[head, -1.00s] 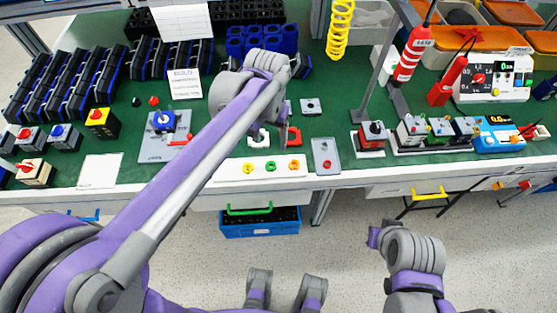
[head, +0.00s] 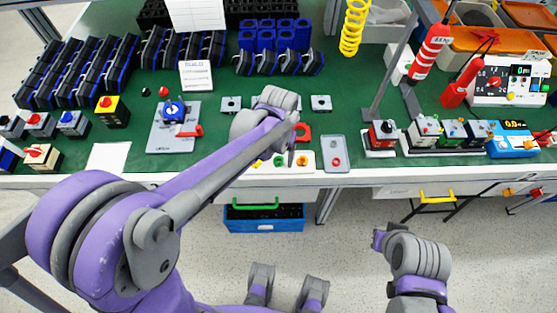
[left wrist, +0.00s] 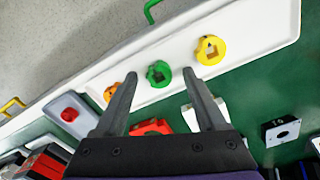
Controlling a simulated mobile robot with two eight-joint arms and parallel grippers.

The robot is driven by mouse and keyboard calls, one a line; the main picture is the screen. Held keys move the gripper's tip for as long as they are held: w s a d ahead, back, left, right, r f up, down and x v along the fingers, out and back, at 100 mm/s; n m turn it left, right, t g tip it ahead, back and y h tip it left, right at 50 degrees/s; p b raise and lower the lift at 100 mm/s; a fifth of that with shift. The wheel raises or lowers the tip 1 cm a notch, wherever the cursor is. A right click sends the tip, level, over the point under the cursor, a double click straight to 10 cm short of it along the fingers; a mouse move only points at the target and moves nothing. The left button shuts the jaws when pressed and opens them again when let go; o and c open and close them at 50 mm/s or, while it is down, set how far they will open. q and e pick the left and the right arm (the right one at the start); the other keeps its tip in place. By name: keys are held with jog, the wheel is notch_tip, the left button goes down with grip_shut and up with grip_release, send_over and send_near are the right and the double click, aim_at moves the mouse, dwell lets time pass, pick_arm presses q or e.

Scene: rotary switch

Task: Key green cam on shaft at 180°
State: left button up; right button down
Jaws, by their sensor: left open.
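The green cam (head: 279,161) lies on a white tray (head: 311,168) at the table's front edge, between a yellow cam (head: 258,163) and an orange cam (head: 302,160). In the left wrist view the green cam (left wrist: 159,74) has a hole through it. My left gripper (left wrist: 160,75) is open and empty, and its fingertips appear either side of the green cam. I cannot tell their height above it. A grey plate with a blue-topped switch (head: 174,109) and a red lever (head: 190,131) stands to the left. I cannot make out a bare shaft. My right gripper (head: 379,239) is low at the right, its fingers hidden.
Small grey plates (head: 320,103) and a red part (head: 303,132) lie behind. Switch blocks (head: 382,135) and meters fill the right. Bare green table shows around the grey plate.

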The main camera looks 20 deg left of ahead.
pick_arm(q)
grip_shut()
jog(key=shift+r, duration=0.1)
dwell(0.3)
jog(key=shift+r, duration=0.3)
notch_tip(320, 180, up, 9)
jog(key=p, duration=0.1)
jog(key=w+a+r+m+p, duration=0.1)
jog(key=w+a+m+p, duration=0.1)
jog(key=a+m, duration=1)
jog(key=w+a+r+m+p, duration=0.2)
jog(key=w+a+m, duration=0.1)
jog(key=a+m, duration=0.9)
jog(key=w+a+r+m+p, duration=0.2)
jog(key=a+m, duration=1)
jog(key=shift+w+a, duration=0.25)
jog(key=shift+a, duration=0.1)
